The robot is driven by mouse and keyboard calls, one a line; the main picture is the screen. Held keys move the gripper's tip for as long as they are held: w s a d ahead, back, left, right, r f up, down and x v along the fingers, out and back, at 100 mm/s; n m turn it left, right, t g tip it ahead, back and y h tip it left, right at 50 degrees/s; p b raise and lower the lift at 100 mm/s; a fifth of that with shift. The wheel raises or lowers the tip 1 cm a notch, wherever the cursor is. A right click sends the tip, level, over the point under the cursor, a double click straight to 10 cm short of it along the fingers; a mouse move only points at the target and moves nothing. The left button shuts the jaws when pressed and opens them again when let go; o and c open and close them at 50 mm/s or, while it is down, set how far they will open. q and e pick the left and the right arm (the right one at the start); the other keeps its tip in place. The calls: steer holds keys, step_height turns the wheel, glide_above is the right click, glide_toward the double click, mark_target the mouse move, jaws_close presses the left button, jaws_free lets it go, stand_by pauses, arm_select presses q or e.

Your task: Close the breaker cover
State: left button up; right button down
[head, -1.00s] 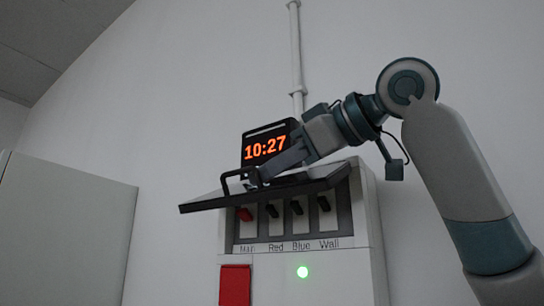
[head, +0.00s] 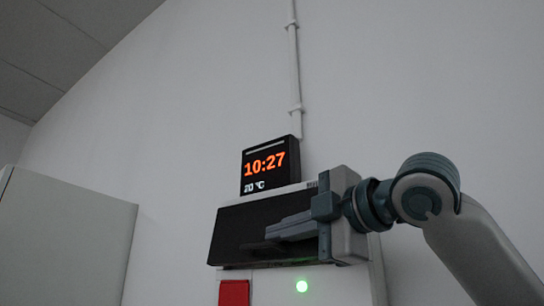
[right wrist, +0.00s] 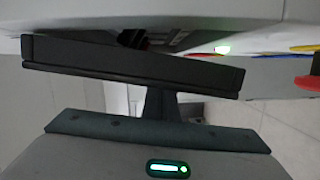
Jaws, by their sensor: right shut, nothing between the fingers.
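The breaker cover (head: 232,226) is a dark panel on the front of the pale breaker box (head: 262,279). In the head view it hangs down over the row of switches and hides them. My right gripper (head: 270,235) comes in from the right, its fingers together and empty, in front of the cover. Its fingers and wrist hide the cover's right part and much of the handle. Whether the cover lies fully flush is hard to tell. My left gripper is out of view.
A clock display (head: 265,165) stands on top of the box, below a wall conduit (head: 295,70). A green light (head: 302,286) and a red block (head: 234,292) are below the cover. A pale cabinet (head: 65,240) stands at the left.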

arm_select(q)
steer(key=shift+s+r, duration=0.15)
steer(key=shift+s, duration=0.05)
arm_select(e)
steer(key=shift+w+d+f, duration=0.3)
steer(key=shift+w+d, duration=0.05)
steer(key=shift+w, duration=0.15)
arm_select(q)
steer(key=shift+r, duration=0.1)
